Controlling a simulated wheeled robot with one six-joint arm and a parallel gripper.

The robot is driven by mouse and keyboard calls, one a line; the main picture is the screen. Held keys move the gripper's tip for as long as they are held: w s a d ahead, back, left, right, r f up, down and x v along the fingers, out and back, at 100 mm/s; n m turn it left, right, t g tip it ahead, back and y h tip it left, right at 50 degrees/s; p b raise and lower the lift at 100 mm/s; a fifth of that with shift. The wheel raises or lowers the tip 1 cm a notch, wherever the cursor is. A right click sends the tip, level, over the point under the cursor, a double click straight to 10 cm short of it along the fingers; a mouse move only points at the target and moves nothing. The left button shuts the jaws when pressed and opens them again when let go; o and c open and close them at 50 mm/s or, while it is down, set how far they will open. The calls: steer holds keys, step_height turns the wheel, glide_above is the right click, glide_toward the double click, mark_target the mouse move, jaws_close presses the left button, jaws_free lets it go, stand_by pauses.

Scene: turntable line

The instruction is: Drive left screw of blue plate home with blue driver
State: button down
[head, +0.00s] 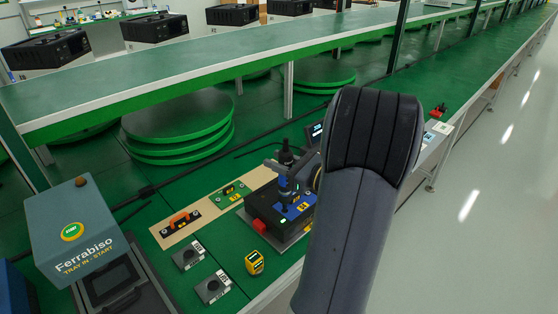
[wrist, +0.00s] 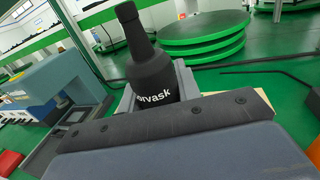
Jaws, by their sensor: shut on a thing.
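My gripper (head: 283,166) is shut on an upright driver, whose black upper body (wrist: 150,65) with white lettering rises between the grey jaws in the wrist view. In the head view its black top (head: 287,152) shows above the jaws and a blue lower part (head: 284,184) below them. The driver stands over the left part of the blue plate (head: 300,208), which lies on a dark fixture (head: 262,198). The left screw and the driver's tip are too small or hidden to make out. My arm hides the right side of the fixture.
A yellow device (head: 254,263) and two grey labelled blocks (head: 188,255) stand in front. A wooden board (head: 168,238) holds an orange-handled part and a green plate (head: 231,193). A blue-grey Ferrabiso machine (head: 85,235) stands left.

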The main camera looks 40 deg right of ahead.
step_height(320, 180, up, 6)
steer(key=p, duration=0.5)
stand_by(0.5)
